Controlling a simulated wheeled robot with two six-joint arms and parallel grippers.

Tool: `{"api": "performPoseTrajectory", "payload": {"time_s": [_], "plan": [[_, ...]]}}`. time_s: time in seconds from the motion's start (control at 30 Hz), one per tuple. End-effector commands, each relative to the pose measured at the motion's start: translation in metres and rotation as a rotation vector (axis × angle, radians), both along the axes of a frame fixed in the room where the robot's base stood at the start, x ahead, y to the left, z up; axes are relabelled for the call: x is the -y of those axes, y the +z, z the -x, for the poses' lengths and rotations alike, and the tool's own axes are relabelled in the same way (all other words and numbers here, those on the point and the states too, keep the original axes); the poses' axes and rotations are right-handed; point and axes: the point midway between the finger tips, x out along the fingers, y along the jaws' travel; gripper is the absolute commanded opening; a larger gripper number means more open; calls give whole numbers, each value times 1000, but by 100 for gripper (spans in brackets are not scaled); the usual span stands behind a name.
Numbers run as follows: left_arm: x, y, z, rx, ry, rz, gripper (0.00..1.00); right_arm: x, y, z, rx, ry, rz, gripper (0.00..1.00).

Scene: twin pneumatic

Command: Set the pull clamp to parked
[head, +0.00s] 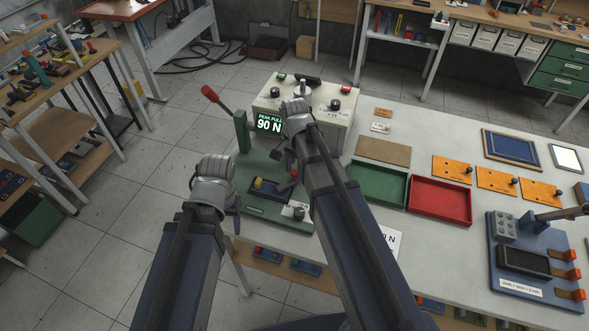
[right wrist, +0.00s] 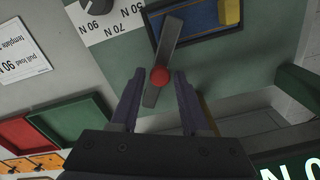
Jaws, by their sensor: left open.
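On the green test stand (head: 255,222), a flat grey lever with a red ball (head: 294,173) stands beside a blue tray holding a yellow block; I take it for the pull clamp. In the right wrist view the red ball (right wrist: 160,76) lies in the gap between the fingertips of my right gripper (right wrist: 160,86). These fingers are open, with a visible gap on each side of the ball. In the head view my right gripper (head: 281,157) is partly hidden by its arm. My left gripper (head: 234,203) is open left of the stand, mostly hidden by its wrist.
A longer red-tipped lever (head: 210,93) rises left of the display reading 90 N (head: 269,124). A dial with force labels (head: 299,212) sits at the stand's front. Green (head: 379,186) and red (head: 441,201) trays lie right on the white table (head: 415,240).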

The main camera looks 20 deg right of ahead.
Motion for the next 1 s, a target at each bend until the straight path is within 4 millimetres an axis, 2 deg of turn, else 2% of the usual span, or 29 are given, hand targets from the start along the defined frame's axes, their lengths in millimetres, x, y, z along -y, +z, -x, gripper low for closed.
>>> {"api": "performPoseTrajectory", "payload": {"time_s": [0.03, 0.4, 1.0], "plan": [[0, 0, 0, 0, 0, 0, 62, 0, 0, 0, 0, 0, 0, 39], [0, 0, 0, 0, 0, 0, 62, 0, 0, 0, 0, 0, 0, 0], [0, 0, 0, 0, 0, 0, 62, 0, 0, 0, 0, 0, 0, 0]]}}
